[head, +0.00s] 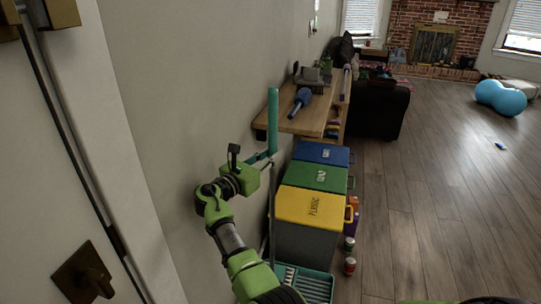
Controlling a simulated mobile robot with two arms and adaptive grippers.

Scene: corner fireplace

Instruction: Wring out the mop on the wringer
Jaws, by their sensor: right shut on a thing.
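The mop stands nearly upright, with a teal grip (273,120) at the top and a thin grey pole below it. My right gripper (267,156) is shut on the mop's handle near the lower end of the teal grip. The pole runs down towards a teal container with a ribbed wringer (314,284) at the bottom of the view. The mop head is hidden behind my arm or inside the container, so I cannot tell whether it touches the wringer. My left gripper is not in view.
Blue (320,153), green (314,177) and yellow-lidded (309,207) bins stand along the wall beside the mop. A wooden shelf (311,122) holds items behind them. Small cans (349,266) stand beside the bins. A white door (60,150) is at left. Wooden floor (430,200) at right is mostly clear.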

